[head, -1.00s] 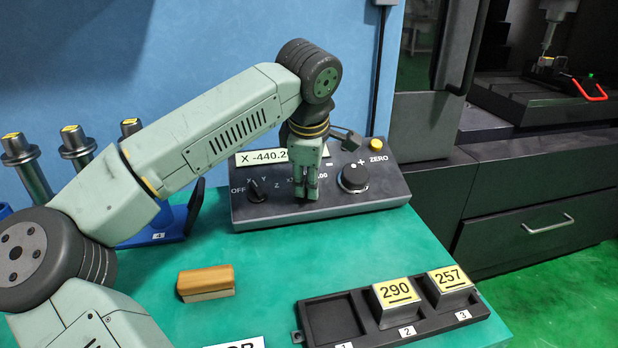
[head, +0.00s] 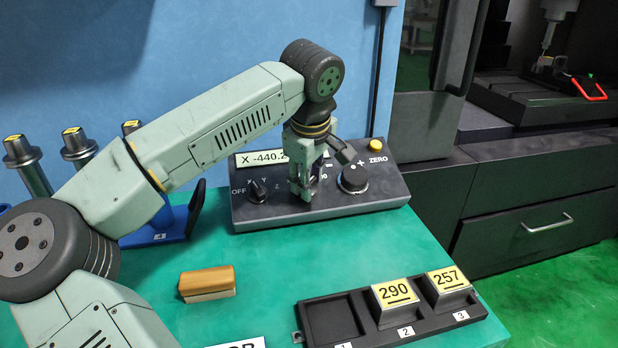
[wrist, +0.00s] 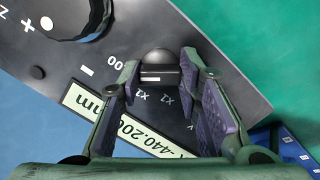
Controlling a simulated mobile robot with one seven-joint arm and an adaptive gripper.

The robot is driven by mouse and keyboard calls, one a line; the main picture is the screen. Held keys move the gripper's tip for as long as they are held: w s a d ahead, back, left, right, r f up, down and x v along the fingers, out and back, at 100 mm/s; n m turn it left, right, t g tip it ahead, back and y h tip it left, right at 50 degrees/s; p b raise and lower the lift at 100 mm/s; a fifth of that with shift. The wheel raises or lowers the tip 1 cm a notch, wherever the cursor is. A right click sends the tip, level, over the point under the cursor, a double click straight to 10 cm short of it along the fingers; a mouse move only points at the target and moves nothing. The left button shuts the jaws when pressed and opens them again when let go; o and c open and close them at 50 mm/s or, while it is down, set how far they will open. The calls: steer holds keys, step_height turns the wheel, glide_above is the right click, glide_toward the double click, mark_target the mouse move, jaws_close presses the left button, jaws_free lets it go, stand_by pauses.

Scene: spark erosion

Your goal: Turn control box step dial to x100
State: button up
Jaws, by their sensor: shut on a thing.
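The control box (head: 225,215) is a dark sloped panel at the back of the green table. Its step dial (wrist: 158,62) is a dark round knob with a pale bar, seen between my fingertips in the wrist view. My gripper (head: 306,190) points down at the panel and is shut on this dial. In the wrist view my gripper (wrist: 160,75) has one finger on each side of the knob. Printed X1-type labels and a partly covered "00" lie around it. In the head view the fingers hide most of the dial, and I cannot tell which label it points to.
On the panel, the axis selector (head: 257,191) is to the left, the large +/- knob (head: 353,179) and yellow ZERO button (head: 376,145) to the right. A wooden-topped block (head: 207,283) and a black tray (head: 340,318) with numbered blocks are in front.

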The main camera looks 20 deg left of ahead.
steer(key=o, duration=1.1)
steer(key=shift+o, duration=0.2)
steer(key=v, duration=1.2)
